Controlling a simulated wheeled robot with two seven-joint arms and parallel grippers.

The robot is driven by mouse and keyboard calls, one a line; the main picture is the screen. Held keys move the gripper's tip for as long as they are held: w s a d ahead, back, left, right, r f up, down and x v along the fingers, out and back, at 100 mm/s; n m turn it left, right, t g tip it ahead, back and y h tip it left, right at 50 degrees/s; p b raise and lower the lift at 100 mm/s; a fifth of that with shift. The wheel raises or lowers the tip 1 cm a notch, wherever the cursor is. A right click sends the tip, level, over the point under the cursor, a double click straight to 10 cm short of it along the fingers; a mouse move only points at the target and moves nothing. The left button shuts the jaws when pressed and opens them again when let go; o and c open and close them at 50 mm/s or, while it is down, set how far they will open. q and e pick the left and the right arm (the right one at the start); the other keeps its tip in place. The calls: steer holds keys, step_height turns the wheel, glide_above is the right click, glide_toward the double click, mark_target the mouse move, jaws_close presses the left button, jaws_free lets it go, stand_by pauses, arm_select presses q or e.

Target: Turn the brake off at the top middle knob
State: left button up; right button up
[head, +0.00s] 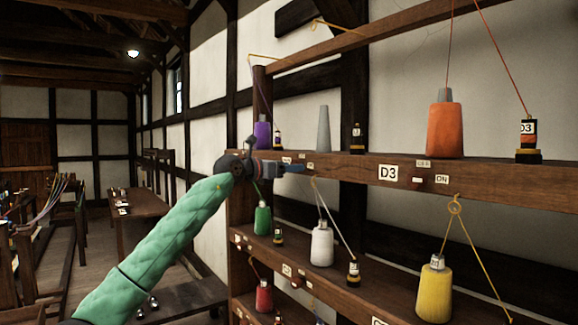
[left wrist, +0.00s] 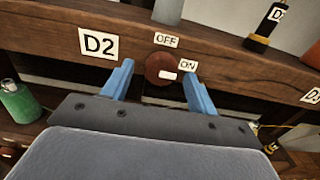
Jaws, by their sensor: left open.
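The brake knob (left wrist: 160,66) is a round red-brown disc on the wooden rail, beside the D2 label (left wrist: 98,44). Its white mark (left wrist: 168,76) sits at the lower right, on the side of the ON label (left wrist: 188,66). The OFF label (left wrist: 167,41) is above the knob. My left gripper (head: 296,168) is open in front of the rail, its blue fingers on either side of the knob in the left wrist view. I cannot tell if they touch it. In the head view the gripper covers the knob. My right gripper is not in view.
On the same rail, right of my gripper, are the D3 label (head: 388,173) and another knob (head: 416,180). An orange spool (head: 445,130) and a grey cone (head: 323,128) stand above. A white spool (head: 321,243) and green spool (head: 262,218) stand on the shelf below.

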arm_select(q)
steer(key=shift+d, duration=0.1)
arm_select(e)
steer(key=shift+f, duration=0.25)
arm_select(q)
steer(key=c, duration=1)
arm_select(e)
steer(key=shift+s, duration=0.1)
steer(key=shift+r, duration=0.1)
arm_select(q)
steer(key=shift+r+n+b, duration=0.15)
steer(key=shift+n+b, duration=1.85)
steer(key=shift+n, duration=2.5)
steer(key=shift+r+n+b, duration=0.1)
steer(key=shift+n+b, duration=1.9)
steer(key=shift+n, duration=2.5)
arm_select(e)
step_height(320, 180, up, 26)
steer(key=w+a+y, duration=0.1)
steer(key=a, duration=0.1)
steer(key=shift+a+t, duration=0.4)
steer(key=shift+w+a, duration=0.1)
